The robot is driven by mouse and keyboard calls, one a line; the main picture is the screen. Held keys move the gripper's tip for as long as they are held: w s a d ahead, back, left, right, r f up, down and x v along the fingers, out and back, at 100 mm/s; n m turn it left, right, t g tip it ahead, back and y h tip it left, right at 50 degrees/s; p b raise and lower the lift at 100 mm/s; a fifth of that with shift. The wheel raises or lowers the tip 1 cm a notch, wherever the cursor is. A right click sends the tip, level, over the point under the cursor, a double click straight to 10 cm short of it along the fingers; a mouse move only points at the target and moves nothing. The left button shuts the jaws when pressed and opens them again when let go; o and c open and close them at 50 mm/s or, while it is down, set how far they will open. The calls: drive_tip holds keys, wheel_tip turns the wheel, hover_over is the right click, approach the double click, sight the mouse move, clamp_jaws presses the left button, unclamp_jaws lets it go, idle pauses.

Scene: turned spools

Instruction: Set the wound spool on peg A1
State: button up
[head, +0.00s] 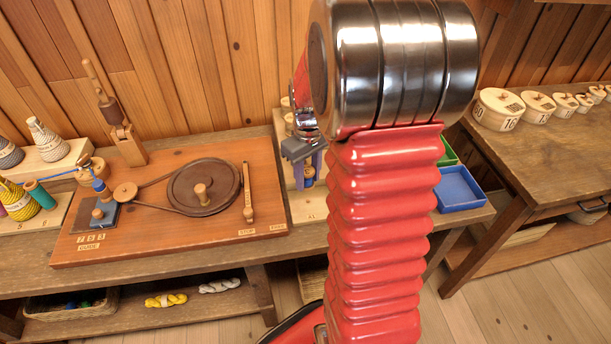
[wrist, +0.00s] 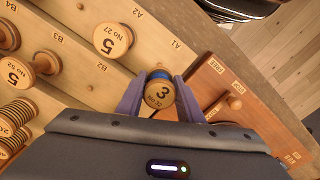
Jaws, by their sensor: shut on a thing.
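My gripper (wrist: 160,88) is shut on the wound spool (wrist: 159,92), with one purple finger on each side of it. In the head view my gripper (head: 310,160) holds the blue-wound spool (head: 308,172) upright at the near end of the pegboard (head: 305,207). The A1 label (wrist: 177,44) lies just beyond the spool in the wrist view.
The winding board (head: 160,205) lies close at the left. A blue tray (head: 459,188) is at the right, partly behind my arm.

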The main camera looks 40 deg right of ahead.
sight(309, 200)
drive_tip(key=shift+f, duration=2.65)
drive_tip(key=shift+s, duration=0.2)
drive_tip(key=shift+f, duration=0.3)
drive_tip(key=shift+f, duration=0.55)
idle(0.5)
drive_tip(key=o, duration=0.7)
drive_tip(key=shift+o, duration=0.2)
